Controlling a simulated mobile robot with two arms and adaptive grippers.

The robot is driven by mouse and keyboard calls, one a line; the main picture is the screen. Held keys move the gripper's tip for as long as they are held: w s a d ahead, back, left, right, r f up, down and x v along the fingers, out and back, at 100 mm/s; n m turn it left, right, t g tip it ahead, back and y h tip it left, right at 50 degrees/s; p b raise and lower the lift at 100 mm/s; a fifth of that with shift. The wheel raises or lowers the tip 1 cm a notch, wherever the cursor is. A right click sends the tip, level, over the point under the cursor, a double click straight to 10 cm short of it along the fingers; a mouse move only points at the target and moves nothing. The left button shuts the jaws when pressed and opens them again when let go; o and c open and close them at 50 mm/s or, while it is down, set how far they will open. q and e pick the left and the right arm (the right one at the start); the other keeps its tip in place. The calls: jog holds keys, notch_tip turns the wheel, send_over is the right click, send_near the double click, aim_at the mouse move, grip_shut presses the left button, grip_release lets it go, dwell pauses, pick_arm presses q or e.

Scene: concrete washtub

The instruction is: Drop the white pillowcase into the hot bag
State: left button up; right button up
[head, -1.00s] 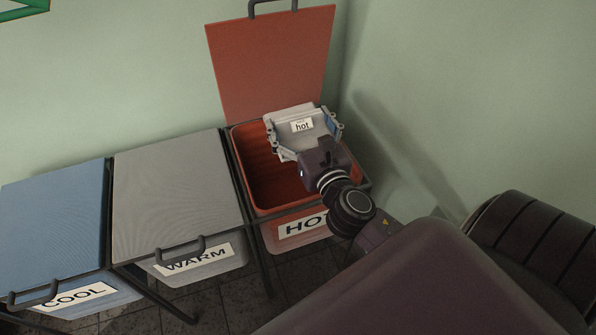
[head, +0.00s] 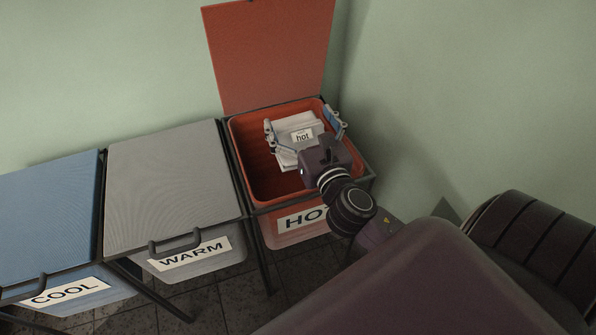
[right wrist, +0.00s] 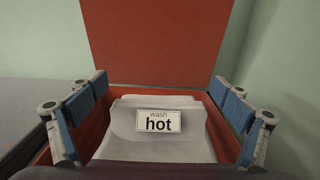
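The white pillowcase (head: 290,126) is folded, with a "wash hot" label on it, and is inside the mouth of the red hot bag (head: 242,150). It also shows in the right wrist view (right wrist: 160,152), between the fingers and apart from both blue pads. My right gripper (head: 301,124) is spread wide over the bag, one finger on each side of the pillowcase, and holds nothing. Whether the pillowcase rests on the bag's bottom is hidden. The bag's red lid (head: 268,58) stands open against the wall. My left gripper is not in view.
The closed grey warm bin (head: 175,185) stands left of the hot bag, and the closed blue cool bin (head: 45,215) is further left. A green wall is behind and to the right, close to the hot bag.

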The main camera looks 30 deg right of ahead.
dwell(0.3)
jog(key=shift+s+a+f, duration=0.1)
jog(key=shift+s, duration=0.15)
jog(key=v, duration=1.1)
jog(key=shift+s+a, duration=0.1)
jog(key=shift+s, duration=0.15)
